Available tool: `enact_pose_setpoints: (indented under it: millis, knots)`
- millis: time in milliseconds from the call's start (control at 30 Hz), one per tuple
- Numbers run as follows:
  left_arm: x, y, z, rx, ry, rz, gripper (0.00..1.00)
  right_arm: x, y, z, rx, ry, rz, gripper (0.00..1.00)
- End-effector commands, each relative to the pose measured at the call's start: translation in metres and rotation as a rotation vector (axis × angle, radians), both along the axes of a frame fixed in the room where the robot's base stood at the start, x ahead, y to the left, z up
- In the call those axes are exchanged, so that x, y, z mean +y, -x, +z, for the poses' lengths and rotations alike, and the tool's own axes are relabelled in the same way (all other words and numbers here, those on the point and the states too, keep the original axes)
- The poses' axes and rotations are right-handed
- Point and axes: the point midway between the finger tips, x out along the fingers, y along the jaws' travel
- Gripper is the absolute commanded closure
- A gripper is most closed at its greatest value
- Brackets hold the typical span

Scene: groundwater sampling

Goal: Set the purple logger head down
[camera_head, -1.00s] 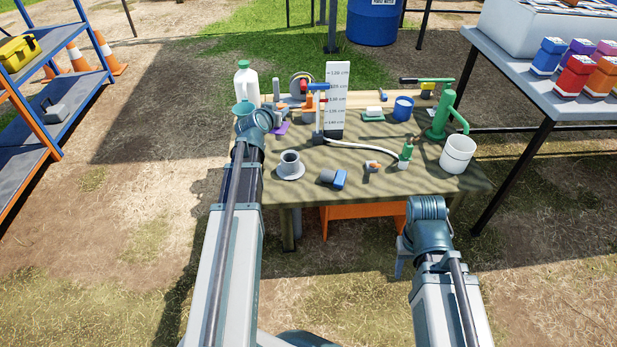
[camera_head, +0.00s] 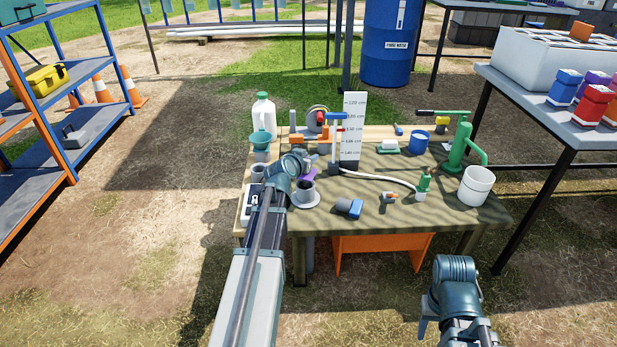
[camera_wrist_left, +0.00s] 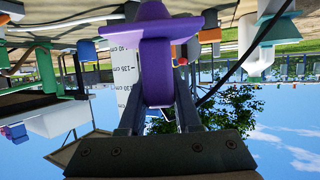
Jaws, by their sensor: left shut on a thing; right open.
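The purple logger head (camera_head: 310,174) is in the jaws of my left gripper (camera_head: 304,177), beside and just behind the grey flanged pipe (camera_head: 306,197) at the table's left. In the left wrist view, which is upside down, the purple head (camera_wrist_left: 155,50) sits between both fingers (camera_wrist_left: 159,110). In the head view the arm hides part of it, and I cannot tell whether it touches anything below. My right gripper (camera_head: 423,328) is low in front of the table, away from the objects, and open. Its fingers show only partly.
The table (camera_head: 440,212) holds a grey-and-blue block (camera_head: 348,208), a white scale board (camera_head: 352,130), a white jug (camera_head: 264,117), a green funnel (camera_head: 260,138), a blue cup (camera_head: 418,142), a green pump (camera_head: 459,145) and a white bucket (camera_head: 476,186). The front right strip is fairly clear.

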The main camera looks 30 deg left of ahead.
Motion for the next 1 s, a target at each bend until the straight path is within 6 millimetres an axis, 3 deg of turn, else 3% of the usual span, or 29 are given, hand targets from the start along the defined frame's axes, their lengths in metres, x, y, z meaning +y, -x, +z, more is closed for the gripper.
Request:
enact_pose_setpoints:
  millis: [233, 533, 933, 967, 1000]
  knots:
    - [0.000, 0.000, -0.007, 0.000, 0.000, 0.000, 1.00, 0.000, 0.000, -0.007, 0.000, 0.000, -0.002, 0.50]
    - [0.000, 0.000, -0.041, 0.000, 0.000, 0.000, 1.00, 0.000, 0.000, -0.041, -0.001, 0.000, -0.004, 0.50]
    - [0.000, 0.000, -0.042, 0.000, 0.000, 0.000, 1.00, 0.000, 0.000, -0.042, -0.002, -0.001, -0.004, 0.50]
    - [0.000, 0.000, -0.042, 0.000, 0.000, 0.000, 0.66, 0.000, 0.000, -0.042, -0.002, -0.001, -0.004, 0.50]
    - [0.000, 0.000, -0.041, 0.000, 0.000, 0.000, 0.59, 0.000, 0.000, -0.041, -0.002, -0.001, -0.004, 0.50]
